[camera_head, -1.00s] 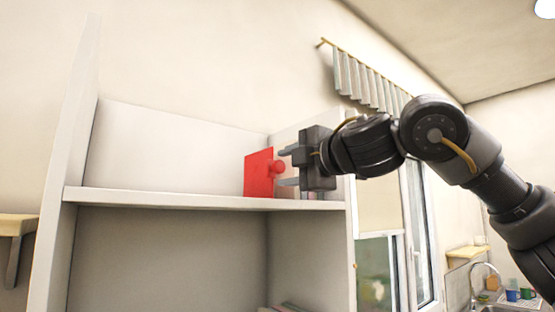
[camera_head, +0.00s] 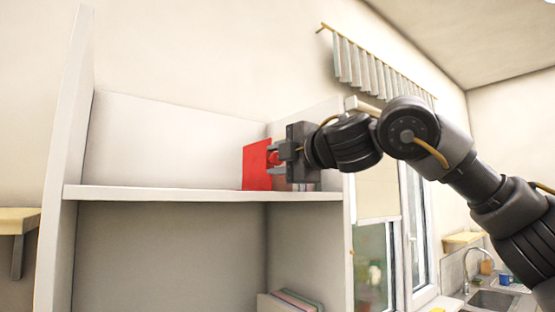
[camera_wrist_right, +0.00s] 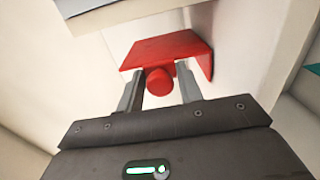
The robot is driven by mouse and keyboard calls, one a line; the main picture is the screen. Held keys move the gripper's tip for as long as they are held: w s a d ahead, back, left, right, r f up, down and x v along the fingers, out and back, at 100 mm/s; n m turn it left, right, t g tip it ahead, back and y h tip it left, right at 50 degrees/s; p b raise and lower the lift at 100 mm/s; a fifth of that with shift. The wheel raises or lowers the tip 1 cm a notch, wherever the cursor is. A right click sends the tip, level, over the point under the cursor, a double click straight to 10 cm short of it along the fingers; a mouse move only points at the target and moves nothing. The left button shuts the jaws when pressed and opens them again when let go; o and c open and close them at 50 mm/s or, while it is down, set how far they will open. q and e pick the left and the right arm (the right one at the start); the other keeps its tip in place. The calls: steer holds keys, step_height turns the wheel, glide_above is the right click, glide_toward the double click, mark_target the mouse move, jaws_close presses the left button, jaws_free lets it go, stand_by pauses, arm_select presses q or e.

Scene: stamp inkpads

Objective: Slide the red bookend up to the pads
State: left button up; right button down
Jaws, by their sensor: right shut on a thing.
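The red bookend (camera_head: 256,166) stands upright on the upper shelf, toward its right end, in the head view. In the right wrist view the bookend (camera_wrist_right: 168,48) shows as a red plate with a round red knob (camera_wrist_right: 160,80). My right gripper (camera_head: 274,157) reaches in from the right and is shut on the knob. In the wrist view its fingers (camera_wrist_right: 160,88) lie on either side of the knob. Part of something low, likely the pads (camera_head: 303,187), shows behind and below the gripper; most of it is hidden. My left gripper is not in view.
The upper shelf board (camera_head: 150,194) is bare to the left of the bookend. A tall side panel (camera_head: 66,150) bounds it at the left. Several thin items (camera_head: 295,300) sit in the lower compartment. A window (camera_head: 375,265) and a sink (camera_head: 490,300) are at the right.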

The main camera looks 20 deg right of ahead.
steer(key=shift+w+d, duration=0.3)
steer(key=shift+d, duration=0.45)
steer(key=shift+w+d, duration=0.3)
steer(key=shift+d, duration=0.4)
steer(key=shift+w+d, duration=0.3)
steer(key=shift+d, duration=0.45)
steer(key=shift+a, duration=0.1)
steer(key=c, duration=1.2)
jaws_free()
steer(key=shift+a, duration=0.1)
steer(key=shift+s+d+f, duration=0.15)
steer(key=shift+s+d, duration=0.1)
steer(key=shift+s, duration=0.2)
steer(key=b+v, duration=0.5)
steer(key=v, duration=0.5)
steer(key=shift+a, duration=0.1)
